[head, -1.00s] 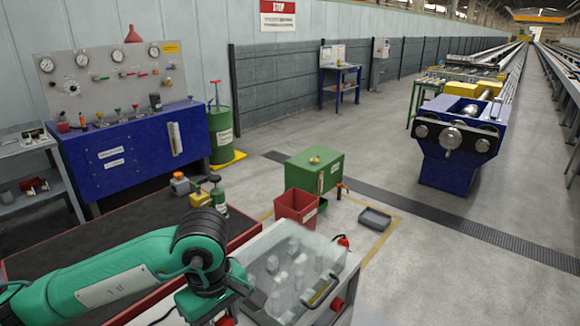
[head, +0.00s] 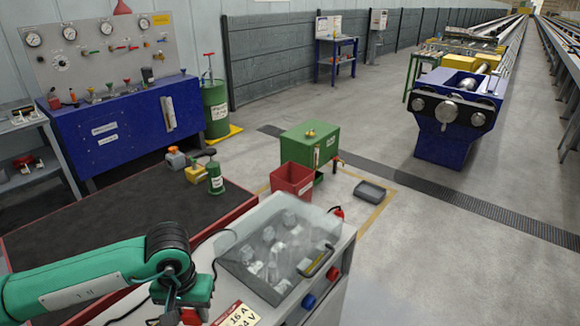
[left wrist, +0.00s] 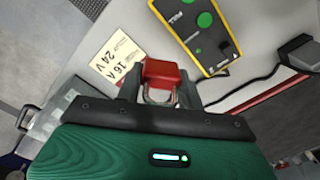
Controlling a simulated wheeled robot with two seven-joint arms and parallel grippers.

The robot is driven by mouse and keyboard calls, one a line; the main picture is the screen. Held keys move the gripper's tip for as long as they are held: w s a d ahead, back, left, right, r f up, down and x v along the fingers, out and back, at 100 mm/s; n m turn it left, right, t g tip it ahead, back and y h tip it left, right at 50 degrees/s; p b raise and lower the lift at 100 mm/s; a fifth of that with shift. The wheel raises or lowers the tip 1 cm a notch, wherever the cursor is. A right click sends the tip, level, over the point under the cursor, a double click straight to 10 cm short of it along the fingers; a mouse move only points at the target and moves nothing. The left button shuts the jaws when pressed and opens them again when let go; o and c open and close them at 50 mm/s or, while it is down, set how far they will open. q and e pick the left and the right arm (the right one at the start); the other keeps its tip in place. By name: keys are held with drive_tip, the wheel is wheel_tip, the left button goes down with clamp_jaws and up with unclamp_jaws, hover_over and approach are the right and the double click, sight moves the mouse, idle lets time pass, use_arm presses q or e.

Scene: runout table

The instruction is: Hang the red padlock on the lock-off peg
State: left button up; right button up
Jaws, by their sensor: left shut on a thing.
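My left gripper (head: 186,302) is at the bottom of the head view, in front of the grey cabinet with the clear lid. In the left wrist view the gripper (left wrist: 160,92) is shut on the red padlock (left wrist: 163,71). The padlock's red body points away from the palm, and its metal shackle lies between the fingers. In the head view only a bit of the red padlock (head: 190,317) shows below the gripper. I cannot pick out the lock-off peg in either view. My right gripper is not in view.
The grey cabinet (head: 330,292) has a clear lid (head: 262,240), a red and a blue front fitting, and a "16 A 24 V" label (head: 238,315). A yellow-edged tester (left wrist: 200,35) lies near the padlock in the wrist view. A red bin (head: 292,180) stands behind the cabinet.

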use_arm(q)
drive_tip(key=shift+d+r, duration=0.1)
drive_tip(key=shift+d+r, duration=0.15)
drive_tip(key=s+d+r+n, duration=0.2)
drive_tip(key=d+r+n, duration=0.6)
drive_tip(key=r+n, duration=0.3)
drive_tip(key=shift+r+n, duration=0.3)
wheel_tip(320, 180, down, 17)
drive_tip(key=p, duration=0.3)
drive_tip(key=shift+r, duration=0.15)
wheel_tip(320, 180, down, 3)
drive_tip(key=shift+p, duration=0.3)
